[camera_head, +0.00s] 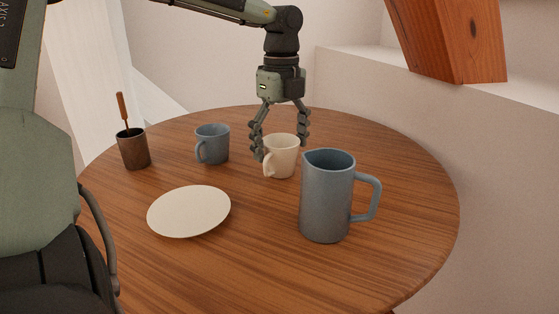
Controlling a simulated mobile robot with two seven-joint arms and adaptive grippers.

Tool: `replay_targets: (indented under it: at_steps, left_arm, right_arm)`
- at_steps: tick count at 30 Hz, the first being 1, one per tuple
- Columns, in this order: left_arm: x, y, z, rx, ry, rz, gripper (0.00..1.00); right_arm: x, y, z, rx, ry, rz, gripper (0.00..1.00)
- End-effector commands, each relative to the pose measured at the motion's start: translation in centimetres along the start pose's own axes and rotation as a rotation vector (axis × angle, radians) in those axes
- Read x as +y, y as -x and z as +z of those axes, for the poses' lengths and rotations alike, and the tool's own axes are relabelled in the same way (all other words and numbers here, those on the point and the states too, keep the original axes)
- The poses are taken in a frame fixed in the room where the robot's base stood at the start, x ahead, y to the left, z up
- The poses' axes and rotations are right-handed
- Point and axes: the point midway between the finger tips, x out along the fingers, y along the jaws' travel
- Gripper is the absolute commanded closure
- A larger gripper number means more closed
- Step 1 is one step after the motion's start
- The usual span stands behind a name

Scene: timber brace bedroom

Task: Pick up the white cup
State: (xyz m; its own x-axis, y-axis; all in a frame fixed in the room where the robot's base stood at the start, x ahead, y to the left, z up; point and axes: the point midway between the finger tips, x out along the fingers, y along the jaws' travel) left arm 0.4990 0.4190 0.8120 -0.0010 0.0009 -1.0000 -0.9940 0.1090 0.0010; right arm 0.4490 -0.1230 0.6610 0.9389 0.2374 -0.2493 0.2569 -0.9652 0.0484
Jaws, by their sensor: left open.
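The white cup (283,157) stands upright on the round wooden table, behind and to the left of the blue-grey pitcher. Its handle points to the lower left. My left gripper (281,146) comes down from above with its fingers open. One finger is at the cup's left side and the other is near its right rim. I cannot tell whether either finger touches the cup. My right gripper does not show.
The blue-grey pitcher (327,197) stands close in front of the cup. A blue mug (213,145) stands left of it, and a brown cup with a stick (134,149) is farther left. A cream plate (189,212) lies at front left. The wooden table (410,215) is bare at right.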

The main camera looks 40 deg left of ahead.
Motion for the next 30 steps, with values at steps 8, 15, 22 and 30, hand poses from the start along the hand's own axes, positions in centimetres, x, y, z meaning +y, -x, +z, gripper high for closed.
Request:
replay_targets:
  at_steps: [8,15,22,30]
  left_arm:
    - [-0.04,-0.04,-0.03,0.0,-0.001,-0.002,0.24]
    - [-0.04,-0.02,-0.03,0.001,-0.001,-0.002,0.53]
    - [-0.05,0.02,-0.04,0.001,-0.001,-0.003,0.72]
    - [-0.07,0.58,-0.01,-0.001,-0.001,-0.003,0.72]
  right_arm:
    - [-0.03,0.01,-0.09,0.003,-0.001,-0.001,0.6]
    - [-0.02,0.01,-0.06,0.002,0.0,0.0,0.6]
    - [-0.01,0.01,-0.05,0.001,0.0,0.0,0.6]
    - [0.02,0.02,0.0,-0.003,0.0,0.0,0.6]
